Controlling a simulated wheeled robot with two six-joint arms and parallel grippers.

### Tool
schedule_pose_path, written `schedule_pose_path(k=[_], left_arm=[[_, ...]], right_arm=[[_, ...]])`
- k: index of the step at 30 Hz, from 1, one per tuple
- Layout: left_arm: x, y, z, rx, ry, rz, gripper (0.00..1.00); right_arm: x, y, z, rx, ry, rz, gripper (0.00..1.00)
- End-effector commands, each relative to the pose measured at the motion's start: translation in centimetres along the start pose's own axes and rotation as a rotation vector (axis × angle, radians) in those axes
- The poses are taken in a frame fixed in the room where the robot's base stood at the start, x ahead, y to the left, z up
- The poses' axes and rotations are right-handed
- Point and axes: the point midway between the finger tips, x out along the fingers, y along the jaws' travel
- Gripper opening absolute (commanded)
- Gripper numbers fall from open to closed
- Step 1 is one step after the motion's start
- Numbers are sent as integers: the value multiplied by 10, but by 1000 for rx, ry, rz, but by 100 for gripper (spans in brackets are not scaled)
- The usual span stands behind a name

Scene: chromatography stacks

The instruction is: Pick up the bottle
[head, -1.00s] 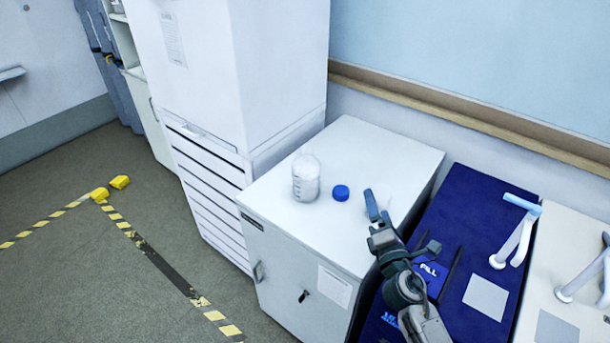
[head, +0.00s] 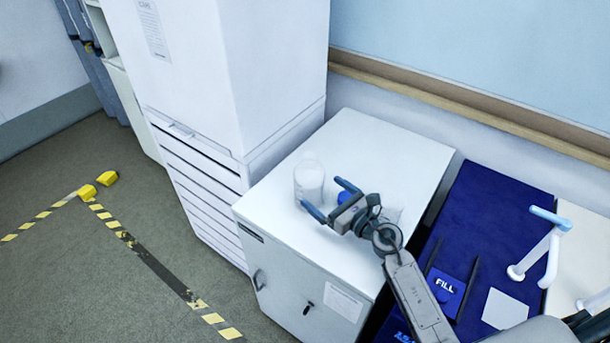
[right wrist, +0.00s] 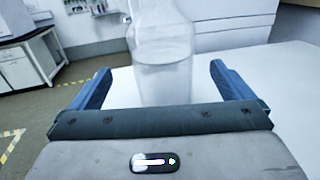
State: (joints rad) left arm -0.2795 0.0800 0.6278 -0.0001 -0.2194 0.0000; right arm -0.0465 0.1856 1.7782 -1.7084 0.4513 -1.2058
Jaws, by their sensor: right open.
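A clear bottle (head: 309,183) with pale contents stands upright on the white cabinet top (head: 372,143). My right gripper (head: 329,198) is just to the right of it in the head view, open, with its two blue fingers pointing at the bottle. In the right wrist view the bottle (right wrist: 163,65) is straight ahead, in line with the gap between the open fingers (right wrist: 160,85). I cannot tell whether its near side is between the fingertips. My left gripper is not in view.
A tall white cabinet (head: 275,75) rises at the left of the bottle. A pale object (head: 389,211) is partly hidden behind my right gripper. A dark blue unit marked FILL (head: 445,285) stands at the right. The back of the cabinet top is clear.

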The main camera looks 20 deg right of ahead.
Motion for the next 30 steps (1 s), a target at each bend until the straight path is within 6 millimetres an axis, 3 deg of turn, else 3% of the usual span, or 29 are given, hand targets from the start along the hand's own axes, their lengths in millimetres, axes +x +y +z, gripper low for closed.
schedule_pose_path(k=[12, 18, 26, 27, 30], left_arm=[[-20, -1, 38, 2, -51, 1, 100], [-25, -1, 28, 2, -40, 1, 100], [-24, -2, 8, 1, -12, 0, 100], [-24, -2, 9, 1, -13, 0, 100], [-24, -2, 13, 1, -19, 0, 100]], right_arm=[[47, -4, -2, -3, 4, 4, 100], [71, -5, -4, -4, 3, 4, 100], [75, -4, -6, -5, 3, 4, 100], [74, -4, -6, -5, 3, 3, 98], [74, -5, -6, -5, 3, 3, 78]])
